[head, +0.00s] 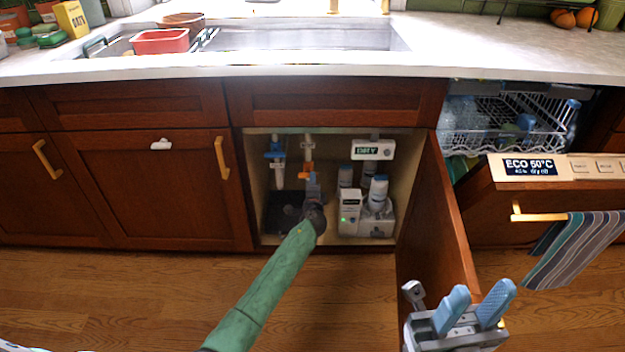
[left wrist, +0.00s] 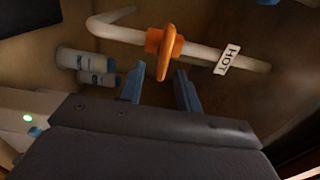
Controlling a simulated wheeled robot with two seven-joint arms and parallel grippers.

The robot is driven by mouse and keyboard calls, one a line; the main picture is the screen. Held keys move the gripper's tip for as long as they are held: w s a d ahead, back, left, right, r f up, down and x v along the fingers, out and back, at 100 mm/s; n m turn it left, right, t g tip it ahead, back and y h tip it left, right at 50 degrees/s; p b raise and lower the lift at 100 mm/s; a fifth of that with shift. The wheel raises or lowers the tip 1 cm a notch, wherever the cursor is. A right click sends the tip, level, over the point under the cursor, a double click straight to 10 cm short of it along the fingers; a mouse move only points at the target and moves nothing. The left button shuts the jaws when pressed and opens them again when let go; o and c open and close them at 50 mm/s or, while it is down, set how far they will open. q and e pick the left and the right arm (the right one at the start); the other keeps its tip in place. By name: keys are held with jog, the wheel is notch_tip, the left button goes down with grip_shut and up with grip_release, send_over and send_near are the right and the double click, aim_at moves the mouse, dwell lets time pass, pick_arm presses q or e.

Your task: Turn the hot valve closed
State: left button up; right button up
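The hot valve (head: 306,172) has an orange handle on a white pipe inside the open cabinet under the sink. In the left wrist view its orange handle (left wrist: 168,52) shows close up, with a HOT label (left wrist: 227,59) on the pipe to its right. My left gripper (head: 314,179) reaches into the cabinet, just below and in front of the handle. My right gripper (head: 475,305) is open and empty at the lower right, outside the cabinet.
A blue valve (head: 274,155) on another pipe is left of the hot one. White bottles (head: 378,190) and a small box (head: 349,212) with a green light stand to the right. The open cabinet door (head: 440,225) is on the right, beside the dishwasher (head: 520,170).

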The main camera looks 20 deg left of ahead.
pick_arm(q)
jog(key=v, duration=0.5)
jog(key=shift+s, duration=0.25)
